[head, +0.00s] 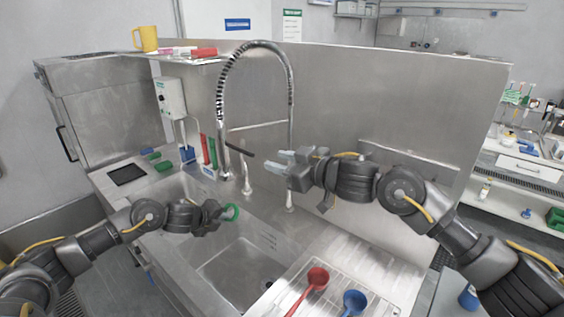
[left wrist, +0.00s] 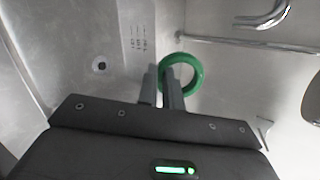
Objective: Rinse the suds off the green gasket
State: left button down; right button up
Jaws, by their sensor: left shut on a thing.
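The green gasket (head: 232,212) is a ring held at the tips of my left gripper (head: 226,211), over the sink (head: 235,268). In the left wrist view the green gasket (left wrist: 196,66) sits between the closed fingers (left wrist: 168,88), with bare sink metal beyond it. I cannot make out suds on it. The tall spring-hose faucet (head: 291,95) arches above the sink, its spout end left of my right gripper. No running water shows. My right gripper (head: 277,161) is beside the faucet column, its pale fingers apart with nothing seen between them.
A red scoop (head: 317,277) and a blue scoop (head: 354,302) lie on the drainer rack at the front right. Red and green bottles (head: 208,150) stand behind the sink. A yellow mug (head: 147,38) is on the upper shelf. The sink basin looks empty.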

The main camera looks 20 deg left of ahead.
pick_arm(q)
jog(key=s+a, duration=0.1)
jog(key=s, duration=0.6)
jog(key=shift+a, duration=0.3)
dwell(1.2)
jog(key=p+v, duration=0.1)
jog(key=v, duration=0.5)
jog(key=shift+s+a+r, duration=0.15)
jog(key=shift+a, duration=0.15)
dwell(1.1)
